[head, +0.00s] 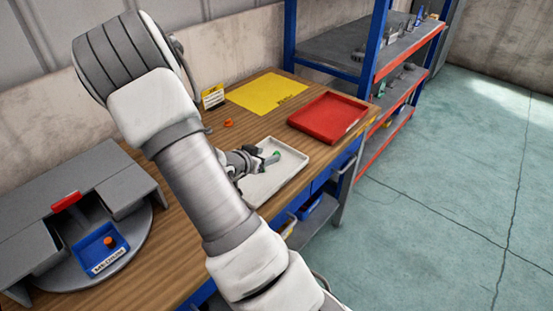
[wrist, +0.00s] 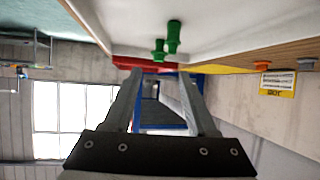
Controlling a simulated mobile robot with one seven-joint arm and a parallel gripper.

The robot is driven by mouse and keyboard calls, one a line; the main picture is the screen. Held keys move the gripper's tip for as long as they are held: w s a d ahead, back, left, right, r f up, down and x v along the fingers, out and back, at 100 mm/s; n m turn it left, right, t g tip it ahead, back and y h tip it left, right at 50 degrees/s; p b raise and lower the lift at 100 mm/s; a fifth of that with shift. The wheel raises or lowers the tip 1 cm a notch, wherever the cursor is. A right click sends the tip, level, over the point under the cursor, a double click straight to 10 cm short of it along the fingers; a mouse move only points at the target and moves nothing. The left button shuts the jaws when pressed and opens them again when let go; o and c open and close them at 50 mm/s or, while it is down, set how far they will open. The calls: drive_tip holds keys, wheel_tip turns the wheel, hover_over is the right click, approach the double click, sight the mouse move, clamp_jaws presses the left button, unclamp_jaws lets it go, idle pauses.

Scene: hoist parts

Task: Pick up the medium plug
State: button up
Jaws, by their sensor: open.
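Two green plugs stand on the white tray (head: 283,181). In the wrist view, which is upside down, the larger-looking green plug (wrist: 174,36) and the smaller-looking green plug (wrist: 159,50) are close together. In the head view only a bit of green (head: 276,155) shows by my fingers. An orange plug-like piece (head: 110,242) is in the blue bin labelled MEDIUM (head: 84,256). I cannot tell which piece is the medium plug. My gripper (head: 268,160) is low over the tray, beside the green plugs. Its fingers (wrist: 162,75) are apart with nothing between them.
Another orange piece (head: 228,123) lies on the wooden bench (head: 190,212) near a yellow sign (head: 213,97). A yellow mat (head: 262,93) and a red tray (head: 328,116) are farther back. A blue and red shelf (head: 345,52) stands beyond. My arm hides part of the bench.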

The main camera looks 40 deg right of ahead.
sight(276, 153)
drive_tip(key=b+x, duration=0.1)
drive_tip(key=x, duration=0.6)
drive_tip(key=shift+d+f, duration=0.15)
drive_tip(key=shift+s, duration=0.1)
clamp_jaws()
